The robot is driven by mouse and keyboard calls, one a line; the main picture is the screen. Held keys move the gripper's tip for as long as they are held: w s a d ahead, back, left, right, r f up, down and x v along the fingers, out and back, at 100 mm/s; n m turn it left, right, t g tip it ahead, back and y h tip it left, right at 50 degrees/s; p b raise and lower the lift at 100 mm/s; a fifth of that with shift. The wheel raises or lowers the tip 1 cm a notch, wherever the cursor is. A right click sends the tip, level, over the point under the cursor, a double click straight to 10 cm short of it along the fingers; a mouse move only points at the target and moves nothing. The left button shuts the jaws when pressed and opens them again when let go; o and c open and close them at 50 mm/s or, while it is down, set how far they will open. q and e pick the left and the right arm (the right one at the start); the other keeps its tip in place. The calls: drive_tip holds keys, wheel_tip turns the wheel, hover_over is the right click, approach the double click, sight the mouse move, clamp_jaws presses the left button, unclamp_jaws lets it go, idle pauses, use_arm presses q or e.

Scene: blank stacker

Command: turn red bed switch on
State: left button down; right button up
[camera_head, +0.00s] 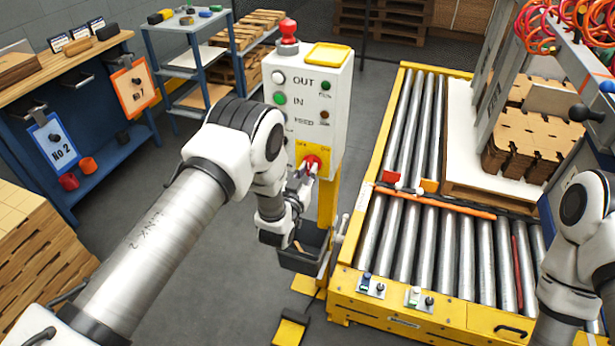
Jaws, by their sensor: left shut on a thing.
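The control box (330,95) is white and stands on a yellow post, with OUT, IN and FEED labels, several round buttons and lamps. Low on its front is a yellow plate with the red switch (314,161). My left gripper (308,172) is at this switch, its fingers shut on it; the fingers partly hide the switch, and I cannot tell which way it is turned. A red mushroom button (288,30) sits on top of the box. My right arm shows at the right edge, but its gripper is out of view.
The roller conveyor (440,235) with its yellow frame lies right of the box, with a pallet of cardboard blanks (525,135) on it. A dark bin (303,253) hangs below the box. A blue workbench (90,165) stands at left. Grey floor is free between.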

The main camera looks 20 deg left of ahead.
use_arm(q)
drive_tip(key=shift+s+d+f+m+b, duration=0.15)
drive_tip(key=shift+m+b, duration=1.35)
drive_tip(key=shift+m, duration=0.85)
drive_tip(key=shift+w+a+f+m+b, duration=0.1)
drive_tip(key=shift+m+b, duration=1.35)
drive_tip(key=shift+m, duration=0.9)
drive_tip(key=c, duration=1.2)
unclamp_jaws()
drive_tip(key=shift+o, duration=0.4)
drive_tip(key=shift+r, duration=0.1)
